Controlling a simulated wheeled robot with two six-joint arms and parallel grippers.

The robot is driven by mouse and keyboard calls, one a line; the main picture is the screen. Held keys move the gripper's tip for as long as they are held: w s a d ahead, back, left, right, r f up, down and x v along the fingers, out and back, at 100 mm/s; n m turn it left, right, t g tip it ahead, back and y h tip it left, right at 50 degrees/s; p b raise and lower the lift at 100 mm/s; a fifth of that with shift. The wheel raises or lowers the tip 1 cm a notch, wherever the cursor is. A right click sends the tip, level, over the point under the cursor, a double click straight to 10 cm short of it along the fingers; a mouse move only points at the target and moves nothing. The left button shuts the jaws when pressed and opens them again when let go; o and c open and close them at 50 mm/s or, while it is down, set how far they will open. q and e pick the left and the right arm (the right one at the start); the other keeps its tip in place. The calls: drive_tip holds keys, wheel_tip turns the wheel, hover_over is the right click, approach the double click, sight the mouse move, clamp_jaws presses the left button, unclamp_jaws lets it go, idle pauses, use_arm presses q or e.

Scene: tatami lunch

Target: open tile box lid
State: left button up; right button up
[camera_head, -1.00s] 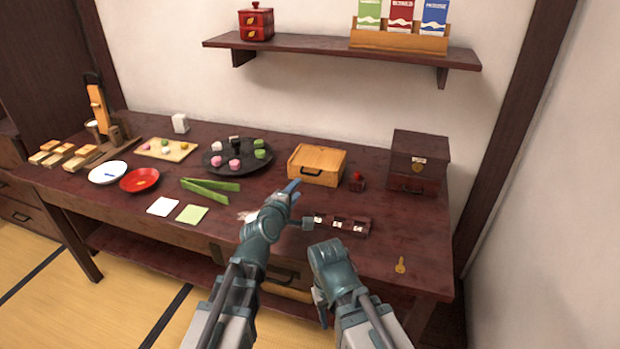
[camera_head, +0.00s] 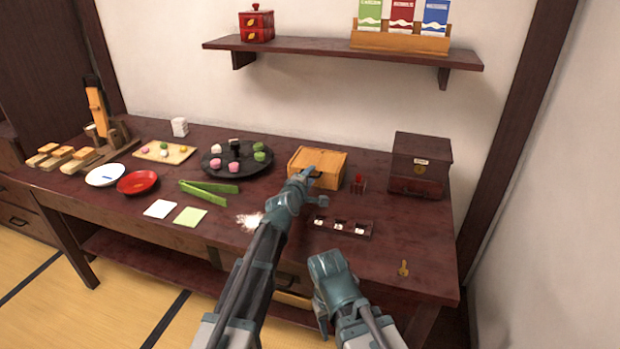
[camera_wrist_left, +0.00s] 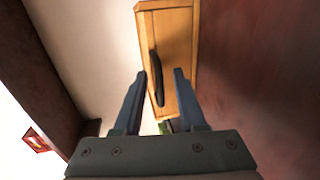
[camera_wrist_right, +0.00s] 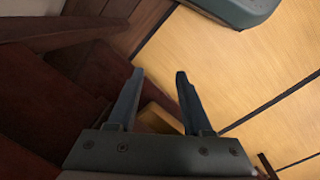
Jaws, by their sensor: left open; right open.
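The tile box (camera_head: 330,158) is a light wooden box with a dark handle, closed, on the table's back middle. My left gripper (camera_head: 316,176) is open at the front of the box and partly hides its handle. In the left wrist view the box (camera_wrist_left: 175,45) and its black handle (camera_wrist_left: 155,72) lie ahead, the handle lined up between the open fingers (camera_wrist_left: 160,80). Contact cannot be told. My right gripper (camera_head: 322,315) is low at the table's front edge; in the right wrist view its fingers (camera_wrist_right: 158,82) are open and empty.
A black round tray (camera_head: 215,168) with sweets stands left. A dark tile rack (camera_head: 343,227) and a key (camera_head: 404,268) lie in front.

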use_arm(q)
clamp_jaws()
drive_tip(key=shift+s, duration=0.1)
idle(1.3)
